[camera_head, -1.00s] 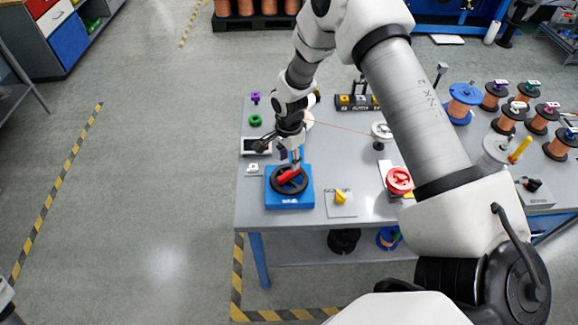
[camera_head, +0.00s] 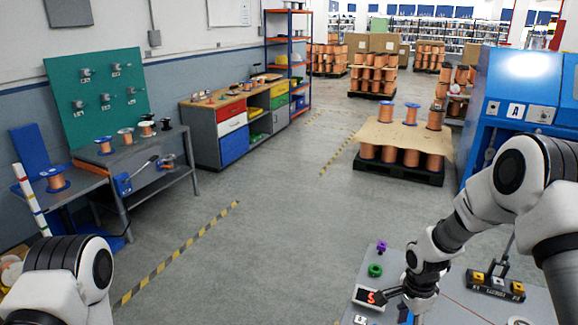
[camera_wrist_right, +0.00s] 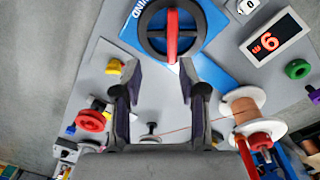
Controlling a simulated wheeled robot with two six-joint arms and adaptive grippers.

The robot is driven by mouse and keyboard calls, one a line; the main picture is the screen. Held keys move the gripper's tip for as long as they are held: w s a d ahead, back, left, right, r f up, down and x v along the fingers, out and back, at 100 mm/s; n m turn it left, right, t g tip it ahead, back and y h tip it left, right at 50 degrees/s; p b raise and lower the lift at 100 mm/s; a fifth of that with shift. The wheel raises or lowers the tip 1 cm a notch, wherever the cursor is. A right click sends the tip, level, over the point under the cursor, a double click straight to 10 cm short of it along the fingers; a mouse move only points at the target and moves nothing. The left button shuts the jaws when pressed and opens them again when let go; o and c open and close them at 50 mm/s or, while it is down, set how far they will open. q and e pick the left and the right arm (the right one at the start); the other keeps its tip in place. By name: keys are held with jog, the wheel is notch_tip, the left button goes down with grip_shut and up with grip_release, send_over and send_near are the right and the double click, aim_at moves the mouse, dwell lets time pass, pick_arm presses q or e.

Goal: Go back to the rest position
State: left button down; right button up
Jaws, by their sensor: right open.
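My right gripper (camera_wrist_right: 159,78) is open and empty, its two fingertips spread apart. It also shows in the head view (camera_head: 392,296), low at the right over the table. In the wrist view a black handwheel (camera_wrist_right: 143,36) with a red handle (camera_wrist_right: 172,35) sits on a blue base (camera_wrist_right: 205,70), just past the fingertips. The lower end of the handle shows near the gap between the tips, and I see no grip on it. My left arm enters the head view at the lower left; its gripper is not in view.
The table (camera_head: 455,298) holds a display with a red digit (camera_head: 369,297), a green ring (camera_head: 375,270), a purple piece (camera_head: 382,247) and a block with yellow parts (camera_head: 495,285). A copper spool (camera_wrist_right: 242,103) lies right of the gripper. Open floor (camera_head: 270,230) lies left of the table.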

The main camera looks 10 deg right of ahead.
jog(key=s+a+f+g, duration=0.1)
jog(key=s+f, duration=0.2)
jog(key=s+a+f+g, duration=0.1)
jog(key=s+f, duration=0.2)
jog(key=s+f+b, duration=0.1)
jog(key=s+f, duration=0.2)
jog(key=s, duration=0.1)
jog(key=shift+a+f+n+g, duration=0.35)
jog(key=shift+a+n+g, duration=0.05)
jog(key=s+a+f+n+t+b, duration=0.1)
jog(key=s+a+f+n, duration=0.1)
jog(key=s+n, duration=0.5)
jog(key=s+a+f+n+t, duration=0.2)
jog(key=s+f+n, duration=0.3)
jog(key=s+n, duration=0.3)
jog(key=shift+s+a+n+b, duration=0.3)
jog(key=shift+s+a+b, duration=0.1)
jog(key=shift+s+a, duration=0.45)
jog(key=shift+s+d, duration=0.1)
jog(key=shift+s, duration=0.05)
